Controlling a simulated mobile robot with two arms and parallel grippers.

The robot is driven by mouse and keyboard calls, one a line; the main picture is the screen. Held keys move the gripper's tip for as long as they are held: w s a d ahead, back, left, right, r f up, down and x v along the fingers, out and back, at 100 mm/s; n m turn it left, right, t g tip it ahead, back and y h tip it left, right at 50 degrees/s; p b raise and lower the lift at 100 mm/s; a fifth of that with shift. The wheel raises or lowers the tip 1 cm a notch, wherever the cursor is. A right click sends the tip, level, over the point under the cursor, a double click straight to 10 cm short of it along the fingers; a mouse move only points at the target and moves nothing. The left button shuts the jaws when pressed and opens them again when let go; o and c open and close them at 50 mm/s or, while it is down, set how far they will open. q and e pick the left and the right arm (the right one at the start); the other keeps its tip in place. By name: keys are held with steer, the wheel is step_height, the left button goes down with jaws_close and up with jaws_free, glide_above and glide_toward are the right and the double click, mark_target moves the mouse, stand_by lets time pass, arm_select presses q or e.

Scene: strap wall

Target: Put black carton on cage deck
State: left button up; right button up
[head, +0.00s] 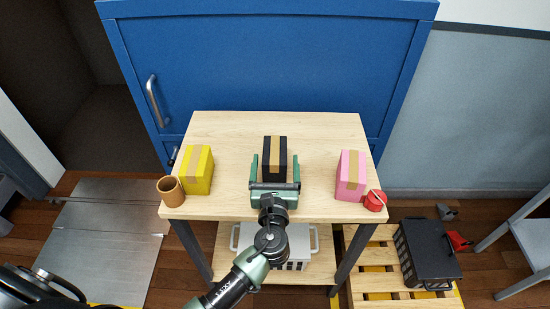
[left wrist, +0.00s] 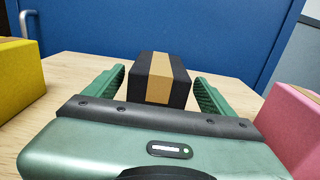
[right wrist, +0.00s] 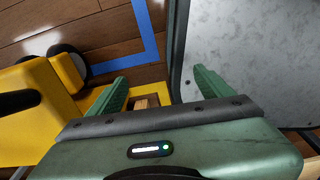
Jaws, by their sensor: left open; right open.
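The black carton (head: 275,147), with a tan tape band over its top, stands on the pale wood table. My left gripper (head: 275,160) is open, with one green finger on each side of the carton. In the left wrist view the carton (left wrist: 158,82) sits between the fingers, with gaps visible on both sides. My right gripper (right wrist: 160,76) is open and empty in its wrist view, above a floor area beside a grey metal plate (right wrist: 255,65). I cannot tell for sure which surface is the cage deck.
A yellow carton (head: 197,172) and brown cup (head: 171,191) stand left on the table (head: 230,135). A pink carton (head: 350,180) and red item (head: 375,201) stand right. A blue cabinet (head: 265,60) is behind. A black crate (head: 430,255) rests on a pallet at right.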

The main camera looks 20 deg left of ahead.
mark_target(275, 154)
arm_select(q)
steer(key=x, duration=0.3)
steer(key=shift+w+a+f, duration=0.1)
steer(key=shift+w+a, duration=0.05)
steer(key=shift+w, duration=0.05)
steer(key=c, duration=1.6)
steer(key=shift+c, duration=1.1)
